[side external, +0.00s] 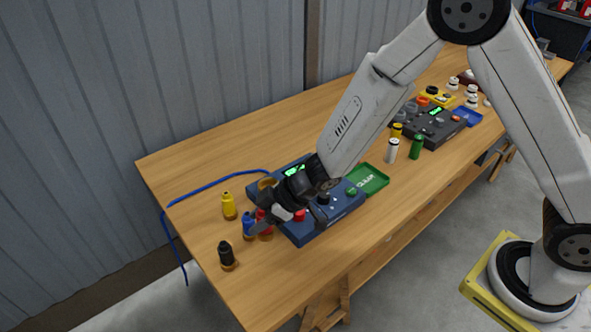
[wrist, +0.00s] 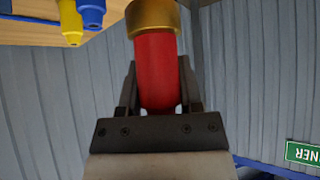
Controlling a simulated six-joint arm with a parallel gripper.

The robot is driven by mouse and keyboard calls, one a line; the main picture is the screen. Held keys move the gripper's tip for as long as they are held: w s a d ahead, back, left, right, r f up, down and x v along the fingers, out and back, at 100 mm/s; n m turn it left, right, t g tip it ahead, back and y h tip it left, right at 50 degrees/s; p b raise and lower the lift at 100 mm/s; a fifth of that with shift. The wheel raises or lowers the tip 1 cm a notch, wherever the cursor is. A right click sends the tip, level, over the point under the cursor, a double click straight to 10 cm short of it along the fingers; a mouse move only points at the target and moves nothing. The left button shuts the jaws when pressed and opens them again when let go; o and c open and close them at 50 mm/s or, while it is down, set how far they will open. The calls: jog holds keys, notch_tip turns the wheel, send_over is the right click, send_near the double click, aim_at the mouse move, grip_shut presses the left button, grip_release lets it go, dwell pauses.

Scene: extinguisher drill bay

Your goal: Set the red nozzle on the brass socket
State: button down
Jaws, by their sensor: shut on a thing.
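The red nozzle (side external: 265,227) is upright between my gripper's fingers, near the left end of the table. In the wrist view the red nozzle (wrist: 157,70) shows a brass-coloured collar (wrist: 152,17) at its end away from the palm. I cannot tell whether the nozzle's base touches the table. A brass-coloured ring (side external: 267,183), apparently the brass socket, is on the console's far left corner, partly hidden by my gripper.
A blue nozzle (side external: 248,226) stands close beside the held one. A yellow nozzle (side external: 229,206) and a black nozzle (side external: 227,256) stand farther left. A green tray (side external: 367,180) sits right of the console. A blue hose (side external: 205,188) runs over the table's left edge.

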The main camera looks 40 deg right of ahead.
jog(key=shift+w+d, duration=0.25)
jog(key=shift+w, duration=0.3)
jog(key=w+d+r+m+t+h, duration=0.1)
jog(key=w+d+m, duration=0.3)
jog(key=w+d, duration=0.7)
jog(key=w+t+h, duration=0.1)
jog(key=w, duration=0.3)
jog(key=shift+d+r+m+t+h, duration=0.2)
jog(key=shift+d+m+t+h, duration=0.1)
jog(key=shift+d, duration=0.05)
jog(key=shift+f, duration=0.2)
jog(key=shift+f, duration=2.7)
jog(key=shift+f, duration=0.65)
jog(key=c, duration=0.5)
grip_release()
jog(key=shift+c, duration=0.2)
